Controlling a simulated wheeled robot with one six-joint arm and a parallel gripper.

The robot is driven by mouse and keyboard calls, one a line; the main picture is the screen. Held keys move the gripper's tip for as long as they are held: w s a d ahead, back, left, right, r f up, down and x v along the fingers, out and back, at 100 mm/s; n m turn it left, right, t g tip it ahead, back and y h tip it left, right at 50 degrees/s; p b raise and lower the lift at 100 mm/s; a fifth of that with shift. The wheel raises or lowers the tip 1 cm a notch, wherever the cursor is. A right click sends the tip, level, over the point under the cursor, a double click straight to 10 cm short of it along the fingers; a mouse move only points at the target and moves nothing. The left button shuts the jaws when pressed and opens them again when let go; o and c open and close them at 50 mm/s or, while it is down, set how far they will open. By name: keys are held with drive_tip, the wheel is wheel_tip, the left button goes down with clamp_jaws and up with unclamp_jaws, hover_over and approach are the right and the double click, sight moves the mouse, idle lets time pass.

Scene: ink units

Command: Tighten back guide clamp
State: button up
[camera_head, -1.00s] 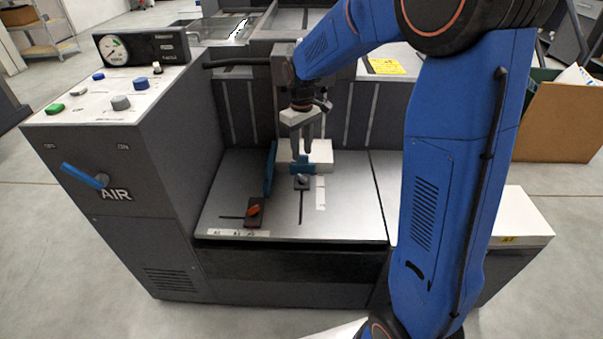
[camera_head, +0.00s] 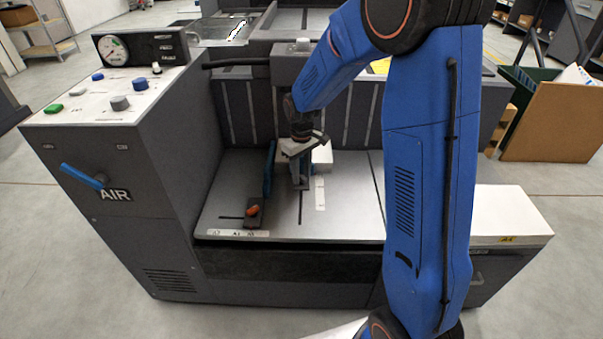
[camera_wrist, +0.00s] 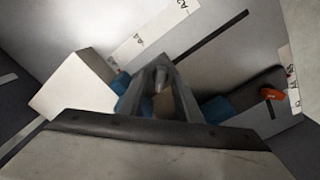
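My gripper (camera_head: 300,184) points down over the steel feed table, at the spot of the back guide clamp, which it hides in the head view. In the wrist view my fingers (camera_wrist: 160,82) come close together around a small grey piece, probably the clamp's lever; whether they grip it is unclear. The blue back guide (camera_wrist: 120,82) shows beside the fingers, against the white paper stack (camera_wrist: 72,92); the stack also shows in the head view (camera_head: 322,157). The blue side guide (camera_head: 268,170) stands left of my gripper. The side clamp has an orange lever (camera_head: 252,210).
A ruler strip (camera_head: 320,192) lies right of my gripper, and a size label strip (camera_head: 238,233) runs along the front edge. The control cabinet with an AIR lever (camera_head: 82,175) stands left. The table's right part is bare.

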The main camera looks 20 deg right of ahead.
clamp_jaws()
drive_tip(key=shift+m, duration=0.4)
drive_tip(key=m, duration=0.8)
drive_tip(key=shift+m, duration=0.3)
drive_tip(key=m, duration=0.4)
drive_tip(key=shift+m, duration=2.2)
